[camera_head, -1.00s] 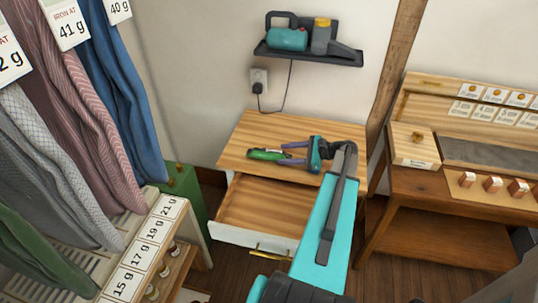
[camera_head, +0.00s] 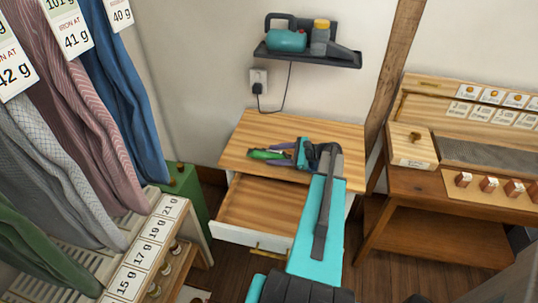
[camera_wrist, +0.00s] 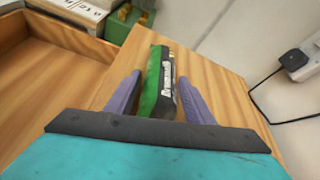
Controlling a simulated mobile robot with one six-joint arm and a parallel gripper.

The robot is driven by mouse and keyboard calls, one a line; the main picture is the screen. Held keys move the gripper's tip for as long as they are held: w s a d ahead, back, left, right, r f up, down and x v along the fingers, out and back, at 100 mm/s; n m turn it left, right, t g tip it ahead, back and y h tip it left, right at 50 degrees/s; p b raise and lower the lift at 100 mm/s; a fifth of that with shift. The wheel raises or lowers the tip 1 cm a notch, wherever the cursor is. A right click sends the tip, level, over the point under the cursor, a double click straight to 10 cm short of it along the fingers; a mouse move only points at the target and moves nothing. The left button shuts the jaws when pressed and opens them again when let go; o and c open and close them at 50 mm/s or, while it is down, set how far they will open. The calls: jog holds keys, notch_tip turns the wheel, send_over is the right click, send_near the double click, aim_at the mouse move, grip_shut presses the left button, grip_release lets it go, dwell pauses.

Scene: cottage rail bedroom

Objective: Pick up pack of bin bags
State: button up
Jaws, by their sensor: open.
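The pack of bin bags, a green and black roll with white lettering, lies on the wooden top of the small drawer cabinet. It shows in the head view (camera_head: 268,154) and in the wrist view (camera_wrist: 158,84). My gripper (camera_head: 282,150) is open above the cabinet top. In the wrist view its two purple fingers (camera_wrist: 157,98) stand on either side of the near part of the pack, with gaps visible. I cannot tell the height of the fingertips over the top.
The cabinet's drawer (camera_head: 262,207) is pulled open and looks empty. A wall shelf (camera_head: 308,57) with teal and grey appliances hangs above, its cord running to a socket (camera_head: 259,80). Hanging clothes (camera_head: 75,130) are at left, a wooden workbench (camera_head: 440,190) at right.

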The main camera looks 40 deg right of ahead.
aim_at(264, 150)
dwell(0.3)
jog(key=c, duration=1)
jog(key=shift+r, duration=0.2)
jog(key=shift+r+b, duration=0.55)
jog(key=shift+r, duration=0.3)
jog(key=shift+s+a+r+b, duration=0.1)
jog(key=shift+r+b, duration=0.1)
jog(key=shift+r, duration=0.2)
jog(key=shift+s+a+r+b, duration=0.1)
jog(key=shift+r+b, duration=0.1)
jog(key=shift+r, duration=0.15)
jog(key=s+a+b, duration=0.1)
jog(key=s, duration=0.4)
jog(key=s+a+r+b, duration=0.1)
jog(key=s+a, duration=0.1)
jog(key=s, duration=0.2)
jog(key=s+a+b, duration=0.1)
jog(key=s+a, duration=0.1)
jog(key=s, duration=0.3)
jog(key=shift+s+a+r+b, duration=0.2)
jog(key=shift+s+b, duration=0.1)
jog(key=shift+b, duration=0.1)
jog(key=shift+d, duration=0.1)
